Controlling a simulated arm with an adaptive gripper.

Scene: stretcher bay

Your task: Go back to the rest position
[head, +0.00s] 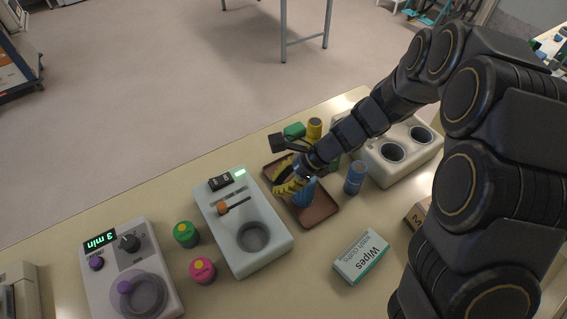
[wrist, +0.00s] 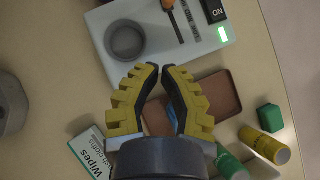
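My gripper (head: 279,180) has ridged yellow fingers and is above the brown tray (head: 319,213) in the head view. In the wrist view, the fingertips of my gripper (wrist: 160,68) come nearly together, with nothing seen held between them. A blue object (head: 303,194) shows at the tray, just beside the fingers; its full shape is partly hidden. My arm reaches in from the right side of the head view.
A grey device with a round well (head: 220,205) and a timer device (head: 118,262) stand to the left. Green (head: 186,234) and pink (head: 202,270) jars sit between them. A Wipes box (head: 361,257), blue bottle (head: 355,177) and holed rack (head: 425,157) are close to my arm.

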